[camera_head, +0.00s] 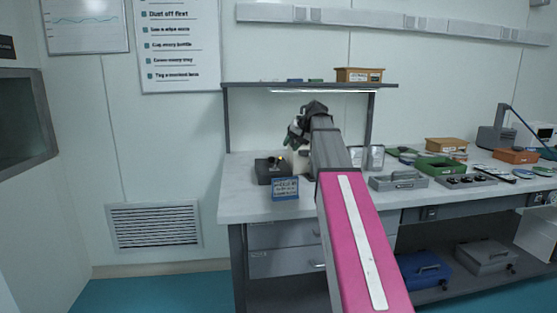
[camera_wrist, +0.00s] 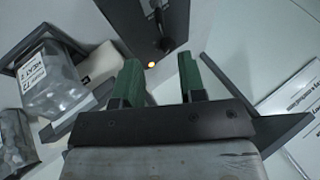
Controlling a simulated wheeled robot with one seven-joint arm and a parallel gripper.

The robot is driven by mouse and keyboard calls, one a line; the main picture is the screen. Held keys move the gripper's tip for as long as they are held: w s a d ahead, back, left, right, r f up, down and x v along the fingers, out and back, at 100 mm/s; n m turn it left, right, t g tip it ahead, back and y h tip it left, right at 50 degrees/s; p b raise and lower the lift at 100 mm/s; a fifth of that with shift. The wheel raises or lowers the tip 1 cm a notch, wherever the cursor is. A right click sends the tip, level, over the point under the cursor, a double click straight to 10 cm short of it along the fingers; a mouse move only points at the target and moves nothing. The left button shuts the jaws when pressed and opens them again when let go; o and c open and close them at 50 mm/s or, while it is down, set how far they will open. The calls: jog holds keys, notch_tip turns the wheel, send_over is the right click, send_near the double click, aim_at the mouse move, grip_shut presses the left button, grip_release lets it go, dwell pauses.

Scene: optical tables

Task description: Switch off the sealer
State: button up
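A dark box with a lit amber lamp, which looks like the sealer (camera_head: 272,171), stands near the left end of the bench. In the wrist view a dark panel (camera_wrist: 133,22) lies at the top, with a small lever, a black knob and a lit orange lamp (camera_wrist: 151,64). I cannot read any on or off mark there. My gripper (camera_wrist: 160,68) has two green fingers spread apart with nothing between them. The lamp shows in the gap, and the lever lies beyond the fingertips. In the head view my gripper (camera_head: 297,132) is above the bench, partly hidden by my arm.
In the wrist view a labelled clear bag (camera_wrist: 50,82) is at left and a printed sheet (camera_wrist: 290,95) at right. A shelf (camera_head: 240,85) runs above. Trays and tools crowd the bench's right.

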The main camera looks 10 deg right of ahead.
aim_at(278, 162)
jog(key=x, duration=0.9)
jog(key=shift+w+a+f, duration=0.1)
jog(key=shift+a+f, duration=0.1)
jog(key=shift+f, duration=0.1)
grip_shut()
